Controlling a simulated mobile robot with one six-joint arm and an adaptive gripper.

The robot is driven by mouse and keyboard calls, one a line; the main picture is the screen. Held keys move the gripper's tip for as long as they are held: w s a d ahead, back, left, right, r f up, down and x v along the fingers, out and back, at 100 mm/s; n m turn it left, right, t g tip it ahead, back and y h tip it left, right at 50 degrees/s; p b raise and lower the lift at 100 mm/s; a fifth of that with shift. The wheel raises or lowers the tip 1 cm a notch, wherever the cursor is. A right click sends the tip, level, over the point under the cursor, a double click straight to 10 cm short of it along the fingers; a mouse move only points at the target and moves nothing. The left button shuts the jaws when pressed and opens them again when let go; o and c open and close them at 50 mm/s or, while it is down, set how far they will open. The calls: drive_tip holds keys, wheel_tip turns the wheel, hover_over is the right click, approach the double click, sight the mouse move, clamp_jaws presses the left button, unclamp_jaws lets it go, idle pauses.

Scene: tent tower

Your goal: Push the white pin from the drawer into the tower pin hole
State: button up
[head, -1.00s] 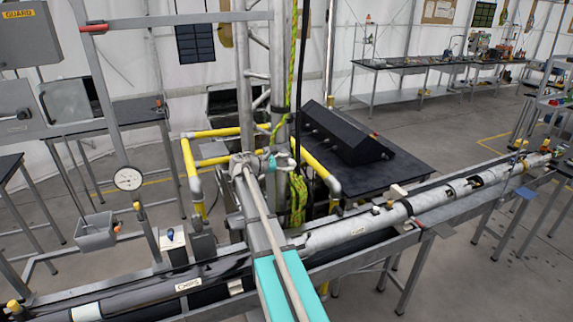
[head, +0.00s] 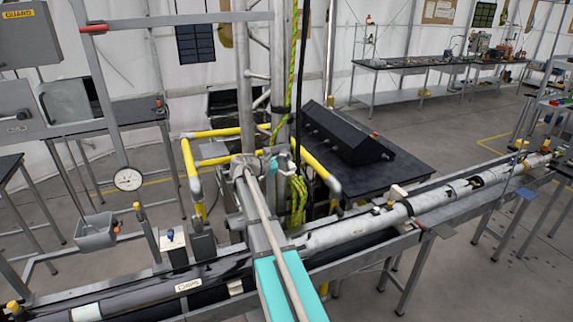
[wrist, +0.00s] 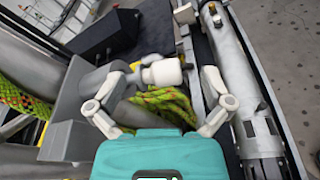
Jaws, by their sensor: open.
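My gripper (wrist: 163,80) is open in the wrist view, its two grey fingers spread in front of its teal body. A white cylindrical piece with a narrower end (wrist: 163,72) shows between and beyond the fingertips. It looks like the white pin, but I cannot be sure, and I cannot tell whether the fingers touch it. The metal lattice tower (head: 244,90) rises at the centre of the head view, with my arm reaching to its foot. The pin hole and the drawer cannot be made out.
A yellow-green rope hangs by the tower (head: 299,195) and lies between my fingers in the wrist view (wrist: 165,102). Yellow rails (head: 190,165) surround the tower foot. A long grey pipe (head: 345,232) runs right. A black sloped console (head: 345,135) stands behind on a dark table.

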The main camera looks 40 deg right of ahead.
drive_tip(key=s+a, duration=0.2)
drive_tip(key=s, duration=0.6)
drive_tip(key=shift+s, duration=0.35)
idle(0.7)
